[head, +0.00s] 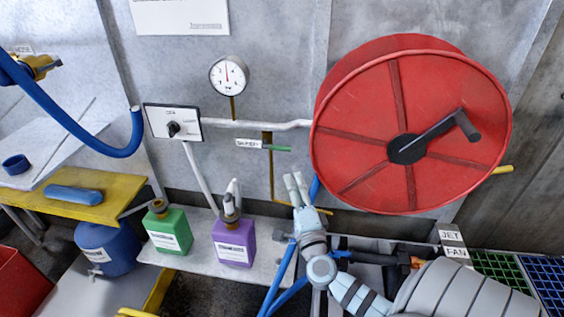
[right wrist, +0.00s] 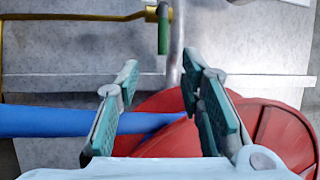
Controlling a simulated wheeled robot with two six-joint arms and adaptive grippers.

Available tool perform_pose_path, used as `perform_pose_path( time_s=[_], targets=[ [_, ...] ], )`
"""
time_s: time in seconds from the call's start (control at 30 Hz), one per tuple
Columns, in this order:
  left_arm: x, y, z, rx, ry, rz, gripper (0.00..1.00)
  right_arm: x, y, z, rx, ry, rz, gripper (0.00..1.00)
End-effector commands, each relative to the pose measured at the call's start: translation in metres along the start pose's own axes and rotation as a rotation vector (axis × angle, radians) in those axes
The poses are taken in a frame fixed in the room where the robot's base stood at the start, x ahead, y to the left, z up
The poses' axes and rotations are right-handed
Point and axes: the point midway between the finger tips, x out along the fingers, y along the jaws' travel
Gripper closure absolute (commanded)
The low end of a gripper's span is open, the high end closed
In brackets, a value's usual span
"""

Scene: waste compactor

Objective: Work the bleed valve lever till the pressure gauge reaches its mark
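The round white pressure gauge (head: 229,75) is on the grey wall, on a short brass stem above a pale pipe. A thin red line shows near the top of its dial; I cannot read needle and mark apart. A lever with a green handle (head: 277,149) sticks out to the right of a yellow pipe, beside a small white tag; I take it for the bleed valve lever. My right gripper (head: 296,187) is below the lever, apart from it. In the right wrist view the green handle (right wrist: 163,35) is beyond my open, empty fingers (right wrist: 160,85).
A big red reel (head: 385,100) with a black crank (head: 467,126) stands close right of the lever. A knob panel (head: 173,122) is to its left. Green (head: 168,229) and purple (head: 234,238) bottles stand on the shelf below. A blue hose (right wrist: 70,122) passes near my fingers.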

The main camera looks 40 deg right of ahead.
Motion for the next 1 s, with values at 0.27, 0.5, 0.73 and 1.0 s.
perform_pose_path(
  time_s=[0.27, 0.5, 0.73, 1.0],
  targets=[
    [0.003, 0.0, 0.001, 0.0, -0.001, 0.0, 1.0, 0.049, -0.005, -0.002, 0.018, 0.007, -0.006, 0.65],
    [0.016, 0.001, 0.002, 0.0, -0.002, 0.0, 1.0, 0.11, -0.004, -0.002, 0.017, 0.007, -0.004, 0.65],
    [0.024, 0.002, 0.003, 0.0, -0.002, 0.0, 1.0, 0.141, -0.004, -0.001, 0.016, 0.004, -0.002, 0.65],
    [0.023, 0.001, 0.004, 0.0, -0.002, -0.001, 1.0, 0.144, -0.005, -0.001, 0.016, 0.004, -0.001, 0.65]
  ],
)
